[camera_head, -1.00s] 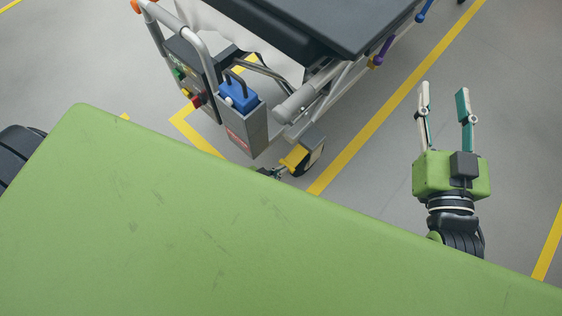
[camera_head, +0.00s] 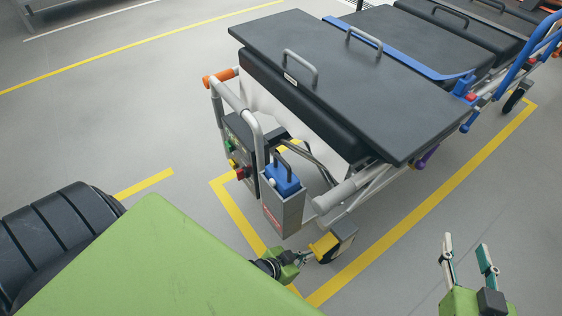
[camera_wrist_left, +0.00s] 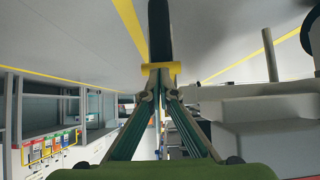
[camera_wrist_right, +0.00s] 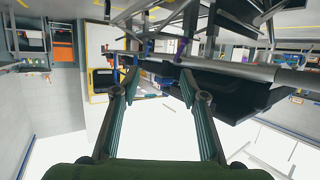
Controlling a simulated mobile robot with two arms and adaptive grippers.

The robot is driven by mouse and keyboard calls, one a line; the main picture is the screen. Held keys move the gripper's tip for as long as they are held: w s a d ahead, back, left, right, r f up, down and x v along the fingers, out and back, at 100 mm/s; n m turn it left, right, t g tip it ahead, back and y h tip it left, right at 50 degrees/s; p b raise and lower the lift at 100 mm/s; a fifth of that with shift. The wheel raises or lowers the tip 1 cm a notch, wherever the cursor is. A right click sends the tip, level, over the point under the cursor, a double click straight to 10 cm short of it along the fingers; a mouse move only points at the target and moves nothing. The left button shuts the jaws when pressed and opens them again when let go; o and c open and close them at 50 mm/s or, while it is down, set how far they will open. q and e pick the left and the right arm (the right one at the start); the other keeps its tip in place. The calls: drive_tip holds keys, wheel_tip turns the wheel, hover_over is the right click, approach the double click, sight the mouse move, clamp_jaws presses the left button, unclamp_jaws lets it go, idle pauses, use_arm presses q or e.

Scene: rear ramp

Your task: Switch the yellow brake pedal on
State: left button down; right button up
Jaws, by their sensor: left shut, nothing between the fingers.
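The yellow brake pedal (camera_head: 324,243) sits at the caster wheel (camera_head: 345,242) under the near end of the trolley bed. It also shows as a yellow bar in the left wrist view (camera_wrist_left: 160,68), across the dark wheel, straight ahead of the fingertips. My left gripper (camera_head: 309,257) is shut and empty, its tips right at the pedal's near side. In the left wrist view the shut tips (camera_wrist_left: 158,92) are just below the bar; I cannot tell whether they touch it. My right gripper (camera_head: 466,244) is open and empty, away to the right over the floor; its fingers also show in the right wrist view (camera_wrist_right: 158,85).
The trolley bed (camera_head: 330,75) stands above the wheel. A grey holder (camera_head: 283,213) with a blue box (camera_head: 282,180) and a control panel (camera_head: 240,150) hang at its near end. A light-grey frame part (camera_wrist_left: 250,105) lies close right of the left fingers.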

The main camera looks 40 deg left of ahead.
use_arm(q)
drive_tip(key=s+f+p+v, duration=0.1)
drive_tip(key=p+v, duration=0.4)
drive_tip(key=v, duration=0.6)
drive_tip(key=shift+s+a, duration=0.25)
use_arm(e)
drive_tip(key=s+d+f+g+h, duration=0.1)
drive_tip(key=s+d+f+g, duration=0.2)
drive_tip(key=s, duration=0.6)
drive_tip(key=s+d+f+g+h, duration=0.1)
drive_tip(key=s+d+f+g, duration=0.2)
drive_tip(key=s+f+g, duration=0.4)
drive_tip(key=shift+s+f+m+h, duration=0.3)
drive_tip(key=shift+s+h, duration=0.1)
drive_tip(key=shift+s, duration=0.75)
use_arm(q)
drive_tip(key=shift+r, duration=0.1)
